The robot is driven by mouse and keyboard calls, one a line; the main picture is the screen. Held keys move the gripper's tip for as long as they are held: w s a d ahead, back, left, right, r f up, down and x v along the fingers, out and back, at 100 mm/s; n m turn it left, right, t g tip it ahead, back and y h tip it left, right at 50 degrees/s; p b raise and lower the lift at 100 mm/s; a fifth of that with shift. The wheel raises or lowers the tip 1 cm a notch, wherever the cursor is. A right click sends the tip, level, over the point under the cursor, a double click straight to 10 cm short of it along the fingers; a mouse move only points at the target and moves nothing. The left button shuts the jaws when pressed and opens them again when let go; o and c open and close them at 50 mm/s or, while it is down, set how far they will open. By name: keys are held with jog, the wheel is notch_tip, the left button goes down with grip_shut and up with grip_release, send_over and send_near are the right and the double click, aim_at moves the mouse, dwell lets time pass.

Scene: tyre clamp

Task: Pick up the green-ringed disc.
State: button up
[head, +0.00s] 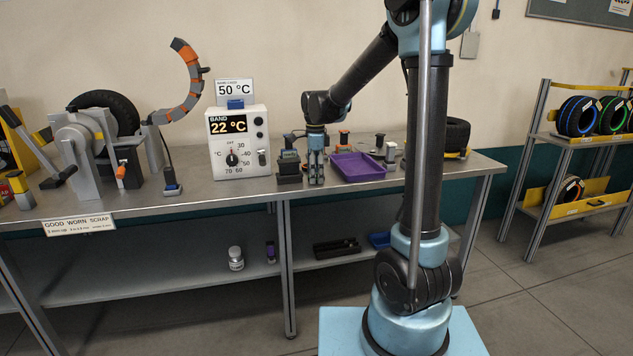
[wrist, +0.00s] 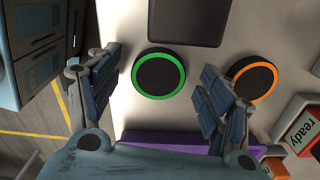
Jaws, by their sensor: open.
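The green-ringed disc (wrist: 158,76) is black with a bright green rim. It lies flat on the pale tabletop in the wrist view, between the two fingers of my gripper (wrist: 161,63) as seen from above. My gripper is open and empty, with one finger on each side of the disc in the picture. I cannot tell how high the fingers are above it. In the head view my gripper (head: 316,172) points down over the bench, left of the purple tray (head: 357,167). I cannot make out the disc in the head view.
An orange-ringed disc (wrist: 252,81) lies close to the right finger in the wrist view. A dark flat thing (wrist: 190,18) is above the green-ringed disc, and a "ready" block (wrist: 303,135) is at right. The white heater box (head: 238,142) stands left on the bench.

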jog(key=shift+f, duration=0.1)
jog(key=shift+c, duration=0.4)
jog(key=c, duration=1.1)
